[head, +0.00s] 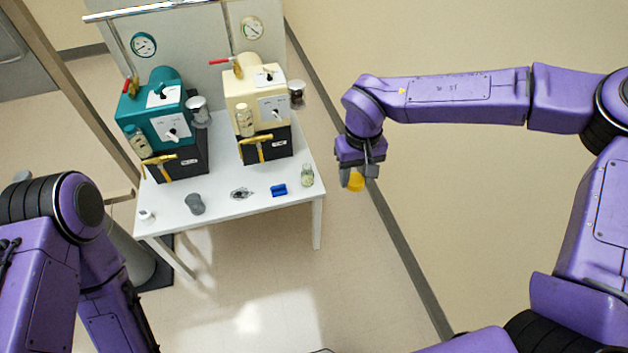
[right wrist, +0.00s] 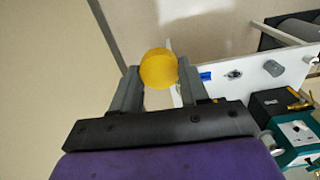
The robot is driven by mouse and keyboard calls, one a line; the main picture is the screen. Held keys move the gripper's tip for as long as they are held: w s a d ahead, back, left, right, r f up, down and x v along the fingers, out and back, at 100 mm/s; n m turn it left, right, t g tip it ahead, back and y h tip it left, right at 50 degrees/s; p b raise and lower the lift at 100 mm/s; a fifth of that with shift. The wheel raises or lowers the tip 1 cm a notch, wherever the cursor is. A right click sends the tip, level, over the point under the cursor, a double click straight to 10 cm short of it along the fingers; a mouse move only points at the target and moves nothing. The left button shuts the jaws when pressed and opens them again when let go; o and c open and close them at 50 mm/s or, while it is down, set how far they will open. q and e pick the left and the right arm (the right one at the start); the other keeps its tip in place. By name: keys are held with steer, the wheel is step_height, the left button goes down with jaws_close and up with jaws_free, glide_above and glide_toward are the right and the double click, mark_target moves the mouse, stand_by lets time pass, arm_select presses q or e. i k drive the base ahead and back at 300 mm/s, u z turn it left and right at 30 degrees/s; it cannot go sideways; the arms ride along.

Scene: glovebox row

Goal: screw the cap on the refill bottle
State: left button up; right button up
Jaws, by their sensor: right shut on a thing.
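My right gripper (head: 355,178) is shut on a yellow round cap (head: 356,182). It holds the cap in the air to the right of the white table, clear of it. In the right wrist view the cap (right wrist: 158,69) sits between the two fingertips. A small clear bottle (head: 307,175) with pale contents stands upright at the table's front right corner; it seems to be the refill bottle, and its top looks uncapped. My left arm shows at the lower left of the head view, but its gripper is out of sight.
On the white table (head: 225,205) stand a teal machine (head: 168,112) and a cream machine (head: 262,84). Along the front edge are a white cup (head: 146,215), a grey cup (head: 195,204), a dark flat item (head: 242,193) and a blue block (head: 279,190). The floor right of the table is free.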

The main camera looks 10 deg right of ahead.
mark_target(307, 174)
steer(key=z, duration=0.05)
steer(key=i, duration=1)
steer(key=z, duration=0.45)
